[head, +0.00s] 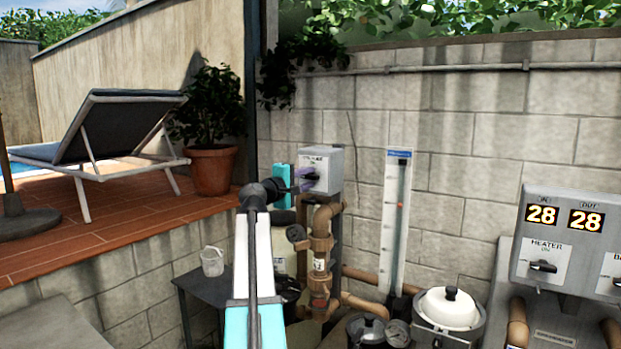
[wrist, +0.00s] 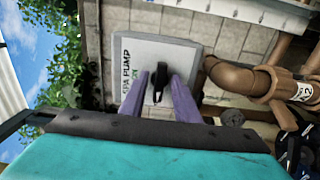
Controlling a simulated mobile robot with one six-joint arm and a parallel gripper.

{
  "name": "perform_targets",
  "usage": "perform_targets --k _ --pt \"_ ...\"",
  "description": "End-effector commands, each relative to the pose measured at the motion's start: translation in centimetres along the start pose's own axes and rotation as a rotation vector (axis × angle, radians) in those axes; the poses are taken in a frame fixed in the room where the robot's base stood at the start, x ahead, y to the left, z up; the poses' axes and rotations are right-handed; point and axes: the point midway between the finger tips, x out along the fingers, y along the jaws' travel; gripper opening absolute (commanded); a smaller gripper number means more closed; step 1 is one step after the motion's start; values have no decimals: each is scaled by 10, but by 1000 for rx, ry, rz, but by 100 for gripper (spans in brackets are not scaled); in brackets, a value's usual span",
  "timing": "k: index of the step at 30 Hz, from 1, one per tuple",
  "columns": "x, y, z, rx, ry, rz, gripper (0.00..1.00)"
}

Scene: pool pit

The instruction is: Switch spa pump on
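The spa pump switch box (head: 330,165) is a grey box on the block wall, left of centre in the head view. The wrist view shows its white face (wrist: 150,52) turned sideways, with "SPA PUMP" and "ON" printed on it. A black knob (wrist: 159,82) sits on that face. Its bar lies crosswise to the printed upright, not towards "ON". My gripper (wrist: 160,78) has purple fingers, open, one on each side of the knob with small gaps visible. In the head view my gripper (head: 304,182) is at the box front and partly hides the knob.
Brown pipes and a valve (head: 320,250) stand just below the box. A heater panel (head: 560,240) with displays reading 28 is at the right. A clear flow tube (head: 394,220), a white-lidded filter (head: 448,308) and a dark side table (head: 205,290) stand nearby.

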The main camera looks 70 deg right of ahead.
Motion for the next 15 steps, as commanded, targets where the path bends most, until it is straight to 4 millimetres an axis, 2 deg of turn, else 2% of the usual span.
perform_targets --k 1,4,15 --pt "0 0 0 0 0 0 19" --pt "0 0 0 0 0 0 2" --pt "0 0 -1 3 2 0 2"
